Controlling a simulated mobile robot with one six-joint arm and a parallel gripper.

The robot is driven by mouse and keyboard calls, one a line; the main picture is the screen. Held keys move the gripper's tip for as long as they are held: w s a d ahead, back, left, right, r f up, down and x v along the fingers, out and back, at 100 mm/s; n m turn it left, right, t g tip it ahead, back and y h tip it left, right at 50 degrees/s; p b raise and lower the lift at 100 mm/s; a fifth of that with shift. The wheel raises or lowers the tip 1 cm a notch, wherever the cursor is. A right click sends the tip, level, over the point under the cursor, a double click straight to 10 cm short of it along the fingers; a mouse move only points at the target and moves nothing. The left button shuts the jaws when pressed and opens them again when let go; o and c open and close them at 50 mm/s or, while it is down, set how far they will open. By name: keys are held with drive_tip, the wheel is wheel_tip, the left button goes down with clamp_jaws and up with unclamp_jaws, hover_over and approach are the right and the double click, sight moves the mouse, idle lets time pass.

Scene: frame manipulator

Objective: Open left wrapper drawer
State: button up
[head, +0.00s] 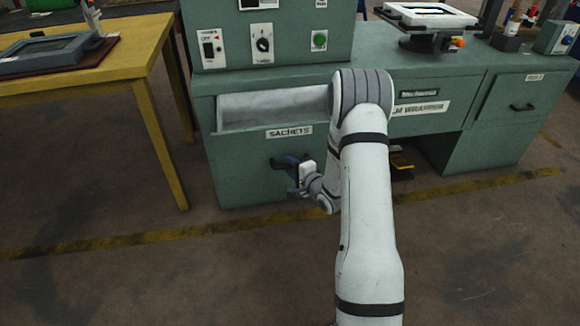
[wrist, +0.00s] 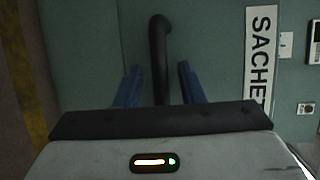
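The green cabinet front (head: 235,165) carries a white SACHETS label (head: 289,132), which also shows sideways in the wrist view (wrist: 261,58). Above the label is a pale grey recess (head: 270,108); I cannot tell whether this is a pulled-out drawer or a fixed opening. A black bar handle (wrist: 159,50) on the green front stands between the two blue fingers of my gripper (wrist: 158,86). Gaps show on both sides of the bar, so my gripper is open around it. In the head view my gripper (head: 293,172) is low at the front, partly hidden by my wrist.
A yellow table (head: 85,85) stands close on the left. To the right are a partly hidden label (head: 420,108) and a panel with a black handle (head: 522,107). Control switches (head: 262,43) sit above. The floor in front (head: 180,285) is clear.

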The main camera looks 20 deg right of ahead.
drive_tip(key=p+v, duration=0.1)
drive_tip(key=v, duration=0.6)
drive_tip(key=shift+s+p, duration=0.25)
drive_tip(key=shift+p, duration=0.1)
drive_tip(key=shift+r, duration=0.1)
drive_tip(key=s+r+n+g+h+p, duration=0.35)
drive_tip(key=r+p, duration=0.45)
drive_tip(key=r, duration=0.6)
drive_tip(key=s+r+n+g+h+p, duration=0.25)
drive_tip(key=r+n+p, duration=0.35)
drive_tip(key=r, duration=0.9)
drive_tip(key=s+a+r+n+g+p, duration=0.2)
drive_tip(key=s+r+p, duration=0.4)
drive_tip(key=s+r, duration=0.3)
drive_tip(key=s+a+r+n+g+p, duration=0.3)
drive_tip(key=s+a+r+g+p, duration=0.1)
drive_tip(key=s+r, duration=0.6)
drive_tip(key=s+a+p, duration=0.1)
drive_tip(key=s+p, duration=0.1)
drive_tip(key=s, duration=0.1)
drive_tip(key=shift+s+a+n+g+y+p, duration=0.3)
drive_tip(key=shift+a+n+y+p, duration=0.05)
drive_tip(key=shift+y, duration=0.05)
drive_tip(key=shift+w+r, duration=0.15)
